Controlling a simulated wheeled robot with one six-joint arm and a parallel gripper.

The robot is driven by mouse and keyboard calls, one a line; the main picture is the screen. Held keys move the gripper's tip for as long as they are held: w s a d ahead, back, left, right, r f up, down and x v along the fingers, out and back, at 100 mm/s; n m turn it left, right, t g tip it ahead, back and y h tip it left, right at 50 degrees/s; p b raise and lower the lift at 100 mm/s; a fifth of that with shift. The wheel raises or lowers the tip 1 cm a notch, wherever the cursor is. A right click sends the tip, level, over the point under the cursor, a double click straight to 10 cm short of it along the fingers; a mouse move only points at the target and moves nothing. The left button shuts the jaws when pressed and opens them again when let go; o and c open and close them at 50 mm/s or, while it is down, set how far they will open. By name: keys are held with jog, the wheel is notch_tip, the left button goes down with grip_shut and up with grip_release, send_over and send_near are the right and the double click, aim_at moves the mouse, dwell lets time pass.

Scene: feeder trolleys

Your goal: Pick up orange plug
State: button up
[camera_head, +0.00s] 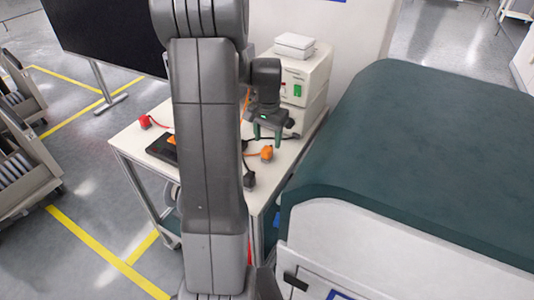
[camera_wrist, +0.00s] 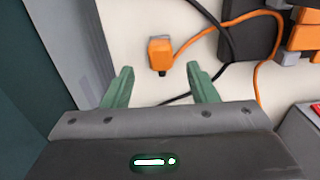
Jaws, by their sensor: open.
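The orange plug (camera_wrist: 160,54) lies on the white table top in the wrist view, with its dark end toward my gripper and an orange cable running off to the right. It also shows in the head view (camera_head: 267,153). My gripper (camera_wrist: 160,80) has its two green fingers apart, with nothing between them. The plug appears just beyond the fingertips, roughly centred between them. In the head view my gripper (camera_head: 266,135) is above the table, close to the plug. My arm hides part of the table.
A black cable (camera_wrist: 222,35) runs right of the plug. A dark block with orange parts (camera_wrist: 300,38) is at the upper right. A red plug (camera_head: 145,122) sits at the table's left. Stacked white boxes (camera_head: 303,80) stand behind; a dark green-topped unit (camera_head: 410,150) borders the right.

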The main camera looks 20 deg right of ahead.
aim_at(267, 148)
notch_tip(267, 148, down, 5)
jog(key=shift+a+r+p, duration=0.1)
jog(key=shift+a+p, duration=0.05)
jog(key=shift+p, duration=0.25)
jog(key=c, duration=1.1)
notch_tip(267, 148, up, 10)
jog(key=shift+f+b, duration=0.1)
jog(key=shift+b, duration=0.25)
notch_tip(267, 148, up, 4)
jog(key=p, duration=0.4)
jog(key=shift+f, duration=0.2)
